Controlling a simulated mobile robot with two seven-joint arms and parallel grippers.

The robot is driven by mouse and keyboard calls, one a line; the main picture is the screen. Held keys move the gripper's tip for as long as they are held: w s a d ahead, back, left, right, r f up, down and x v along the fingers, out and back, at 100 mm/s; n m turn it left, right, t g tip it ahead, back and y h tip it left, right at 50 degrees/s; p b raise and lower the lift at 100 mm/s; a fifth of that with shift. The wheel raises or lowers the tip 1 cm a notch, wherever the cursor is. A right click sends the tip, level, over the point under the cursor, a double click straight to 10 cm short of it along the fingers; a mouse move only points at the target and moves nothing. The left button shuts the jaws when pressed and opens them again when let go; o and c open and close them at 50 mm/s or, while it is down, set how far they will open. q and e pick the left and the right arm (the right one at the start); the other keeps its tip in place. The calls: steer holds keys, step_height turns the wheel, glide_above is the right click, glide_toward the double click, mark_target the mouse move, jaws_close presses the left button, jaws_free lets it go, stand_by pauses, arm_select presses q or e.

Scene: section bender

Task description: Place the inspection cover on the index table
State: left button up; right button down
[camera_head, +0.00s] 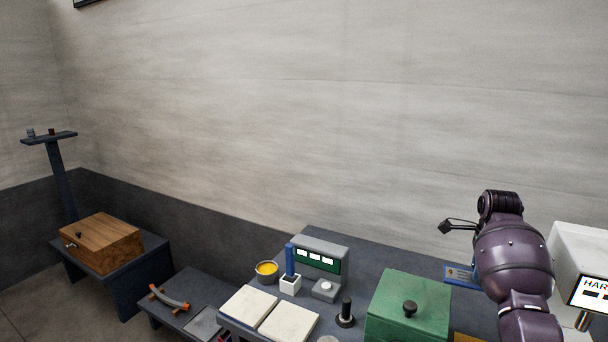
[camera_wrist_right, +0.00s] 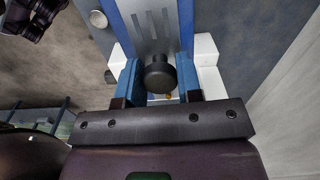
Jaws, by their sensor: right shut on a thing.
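In the right wrist view the blue fingers of my right gripper (camera_wrist_right: 159,84) are shut on a round black knob (camera_wrist_right: 159,71). Behind the knob is a grey slotted plate (camera_wrist_right: 150,22) with blue edges, and white parts flank the fingers. I cannot tell whether this knob belongs to the inspection cover. In the head view my right arm hides its gripper and the held thing; part of a blue object (camera_head: 459,274) shows left of the arm. A green box-shaped piece with a black knob (camera_head: 409,308) stands left of it. I cannot identify the index table. My left gripper is out of view.
The dark bench carries two cream pads (camera_head: 288,322), a yellow-filled bowl (camera_head: 266,268), a blue post in a white holder (camera_head: 290,284), a grey-green panel unit (camera_head: 320,258) and a black peg (camera_head: 345,314). A white machine (camera_head: 580,250) stands right; a wooden box (camera_head: 101,243) sits far left.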

steer(key=w+d+r, duration=0.2)
steer(key=d+r, duration=0.3)
steer(key=d, duration=0.1)
steer(key=n, duration=0.8)
glide_above(467, 272)
step_height(467, 272, down, 2)
steer(key=shift+f, duration=0.2)
steer(key=a+r+n, duration=0.2)
steer(key=a+n, duration=0.4)
steer(key=a, duration=0.1)
arm_select(q)
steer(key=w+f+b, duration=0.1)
steer(key=b, duration=0.2)
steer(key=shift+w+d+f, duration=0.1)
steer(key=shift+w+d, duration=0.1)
arm_select(e)
steer(key=s+a+f+n, duration=0.4)
steer(key=s+a, duration=0.2)
steer(key=s, duration=0.4)
steer(key=s+a+f+n, duration=0.4)
steer(key=s+a+f, duration=0.1)
steer(key=s, duration=0.5)
steer(key=shift+s+a+f+n, duration=0.25)
steer(key=shift+s+a+n, duration=0.1)
steer(key=shift+a+n, duration=0.1)
